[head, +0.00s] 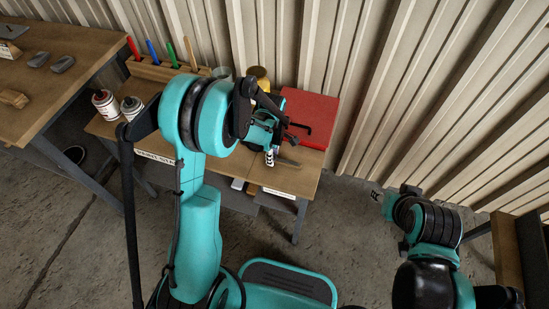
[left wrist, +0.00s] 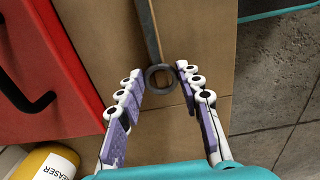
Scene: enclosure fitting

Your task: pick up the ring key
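The ring key is a dark grey ring (left wrist: 149,84) with a long flat shaft (left wrist: 149,28) running to the top of the left wrist view. It lies on the brown bench top. In the head view its grey shaft (head: 288,162) shows near the bench's front edge. My left gripper (left wrist: 159,71) is open, its two fingertips on either side of the ring with small gaps. In the head view my left gripper (head: 270,155) reaches down over the bench, partly hidden by its arm.
A red box (head: 310,112) with a black handle stands beside the key. A yellow bottle (left wrist: 46,163) is close to my left gripper. A wooden rack (head: 160,70) of coloured-handled tools and two cans (head: 105,104) stand left on the bench. Corrugated wall behind.

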